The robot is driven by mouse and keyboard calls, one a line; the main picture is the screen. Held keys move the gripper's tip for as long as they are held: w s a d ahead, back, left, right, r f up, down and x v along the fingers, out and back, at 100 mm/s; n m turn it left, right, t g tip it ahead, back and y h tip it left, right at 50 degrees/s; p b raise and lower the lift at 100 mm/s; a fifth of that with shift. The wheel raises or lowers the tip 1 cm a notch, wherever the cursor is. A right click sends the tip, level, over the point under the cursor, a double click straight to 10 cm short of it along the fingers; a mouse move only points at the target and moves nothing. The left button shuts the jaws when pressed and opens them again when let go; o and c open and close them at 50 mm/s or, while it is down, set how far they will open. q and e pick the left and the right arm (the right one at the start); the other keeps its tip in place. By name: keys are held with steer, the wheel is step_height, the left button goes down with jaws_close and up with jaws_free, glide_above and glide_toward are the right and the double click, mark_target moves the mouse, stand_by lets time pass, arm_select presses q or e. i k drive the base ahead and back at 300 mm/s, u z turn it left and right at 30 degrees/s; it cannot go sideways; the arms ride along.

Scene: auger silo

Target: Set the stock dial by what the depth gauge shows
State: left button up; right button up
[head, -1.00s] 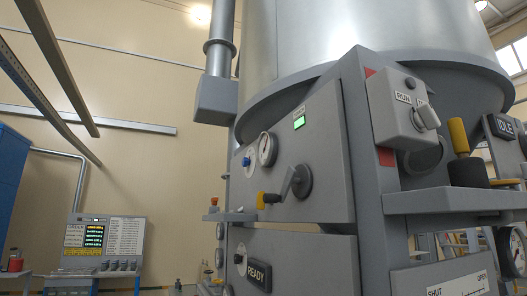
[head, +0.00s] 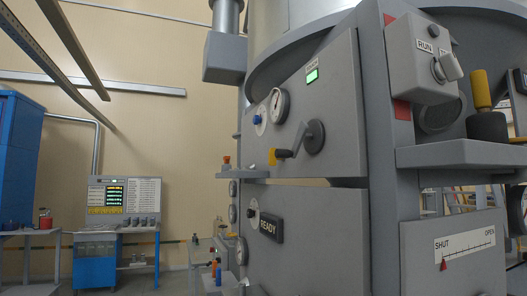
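No readable label says which is the depth gauge or the stock dial. More round dials show edge-on at the panel's left side. Neither of my grippers is in view.
A crank (head: 315,137) with a yellow handle projects from the upper panel, below a lit green window (head: 312,76). A RUN switch box (head: 420,58) and a SHUT–OPEN scale (head: 465,250) are at right. A console (head: 124,200) stands at left, with open floor before it.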

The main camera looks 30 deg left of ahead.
mark_target(256, 120)
steer(key=k, duration=1)
steer(key=u, duration=1.6)
steer(key=i, duration=3.65)
steer(key=z, duration=3.4)
